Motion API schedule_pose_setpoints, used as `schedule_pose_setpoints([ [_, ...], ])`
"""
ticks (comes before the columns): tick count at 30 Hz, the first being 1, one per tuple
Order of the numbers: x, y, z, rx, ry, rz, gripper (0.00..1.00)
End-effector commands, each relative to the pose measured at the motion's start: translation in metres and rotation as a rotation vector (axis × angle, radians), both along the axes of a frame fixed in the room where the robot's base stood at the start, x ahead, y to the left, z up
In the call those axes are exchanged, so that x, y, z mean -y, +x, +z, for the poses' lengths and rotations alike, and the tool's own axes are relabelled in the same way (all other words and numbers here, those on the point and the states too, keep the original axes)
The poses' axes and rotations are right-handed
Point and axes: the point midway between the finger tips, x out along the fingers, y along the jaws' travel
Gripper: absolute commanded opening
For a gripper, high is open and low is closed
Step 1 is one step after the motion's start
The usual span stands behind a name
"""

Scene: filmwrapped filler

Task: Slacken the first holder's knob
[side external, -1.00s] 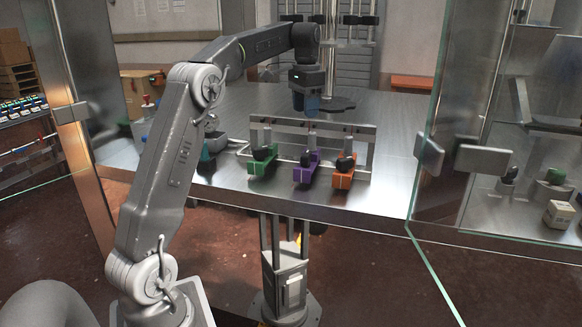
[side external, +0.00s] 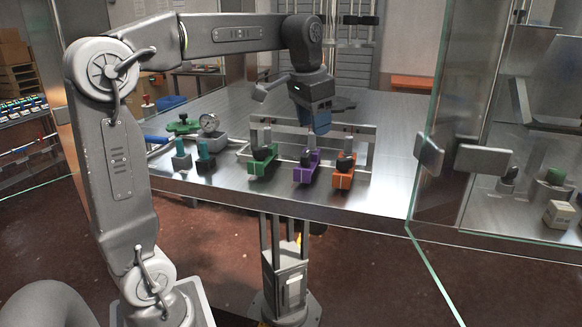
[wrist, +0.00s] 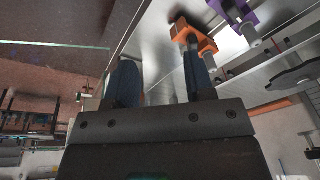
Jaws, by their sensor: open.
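Three holders stand in a row at a metal rail frame (side external: 365,130) on the bench: green (side external: 262,162), purple (side external: 306,167) and orange (side external: 344,172). Each carries a dark knob on top; which one counts as the first is not marked. My gripper (side external: 321,130) is above the rail, near the purple and orange holders, and apart from them as far as I can tell. In the wrist view my gripper (wrist: 160,72) is open with nothing visible between its fingers. There the orange holder (wrist: 192,38) is beyond the right finger, and part of the purple holder (wrist: 234,12) shows at the top edge.
Two teal-topped blocks (side external: 204,157), a gauge (side external: 209,122) and a green part (side external: 182,127) are at the bench's left. A glass-walled enclosure (side external: 480,150) with several items stands at the right. The steel bench top (side external: 395,125) right of the rail is clear.

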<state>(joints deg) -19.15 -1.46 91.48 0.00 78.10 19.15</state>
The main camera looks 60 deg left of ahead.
Motion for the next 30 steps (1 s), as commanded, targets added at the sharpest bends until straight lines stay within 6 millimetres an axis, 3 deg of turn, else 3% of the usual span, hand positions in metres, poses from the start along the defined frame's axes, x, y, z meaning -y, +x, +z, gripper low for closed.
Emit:
schedule_pose_setpoints([
  [15, 0.067, -0.068, -0.027, 0.124, -0.004, -0.007, 0.49],
  [22, 0.084, -0.09, -0.041, 0.163, -0.013, -0.009, 0.49],
  [30, 0.089, -0.098, -0.047, 0.179, -0.017, -0.008, 0.49],
])
